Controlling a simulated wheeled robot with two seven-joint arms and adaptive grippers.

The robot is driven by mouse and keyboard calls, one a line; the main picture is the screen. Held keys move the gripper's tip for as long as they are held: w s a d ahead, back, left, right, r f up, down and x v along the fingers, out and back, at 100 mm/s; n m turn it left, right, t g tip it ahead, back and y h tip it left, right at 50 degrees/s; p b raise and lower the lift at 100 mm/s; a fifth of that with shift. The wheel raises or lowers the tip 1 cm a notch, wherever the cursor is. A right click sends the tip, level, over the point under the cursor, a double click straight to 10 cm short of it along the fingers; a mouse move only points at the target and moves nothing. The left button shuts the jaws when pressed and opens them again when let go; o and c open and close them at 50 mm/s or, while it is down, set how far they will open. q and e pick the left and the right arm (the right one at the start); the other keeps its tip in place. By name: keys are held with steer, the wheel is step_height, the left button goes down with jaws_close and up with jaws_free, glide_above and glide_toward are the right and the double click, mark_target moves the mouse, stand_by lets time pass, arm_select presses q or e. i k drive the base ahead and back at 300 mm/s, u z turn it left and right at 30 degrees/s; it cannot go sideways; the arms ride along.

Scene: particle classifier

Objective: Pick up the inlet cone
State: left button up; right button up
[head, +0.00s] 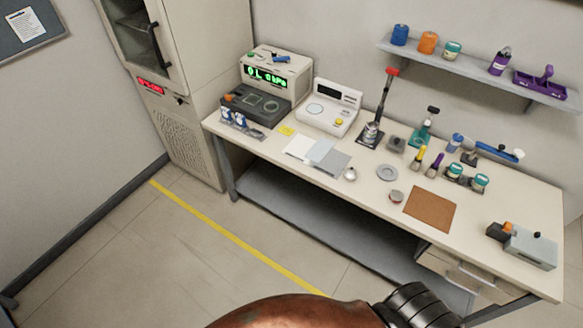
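I cannot tell for sure which piece is the inlet cone. A small shiny silver round piece (350,174) lies near the front edge of the workbench (335,187), and its shape is too small to make out. A flat grey ring (387,173) lies to its right. A small round container (395,196) stands near the front edge, left of a brown mat (430,208). A dark grey block-like piece (396,144) sits farther back. Neither of my grippers shows; only a reddish-brown and dark ribbed part, likely of my arm, shows at the bottom edge.
A device with a green display (264,78), a white scale-like device (329,107) and a red-topped lever stand (373,132) stand along the back. Bottles and tools crowd the right half. A grey boxy unit (530,247) stands at the right end. A shelf (470,70) hangs above.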

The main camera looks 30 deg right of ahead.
mark_target(350, 174)
steer(key=u, duration=1.8)
steer(key=k, duration=1.85)
steer(key=z, duration=1.65)
steer(key=i, duration=0.3)
steer(key=z, duration=0.05)
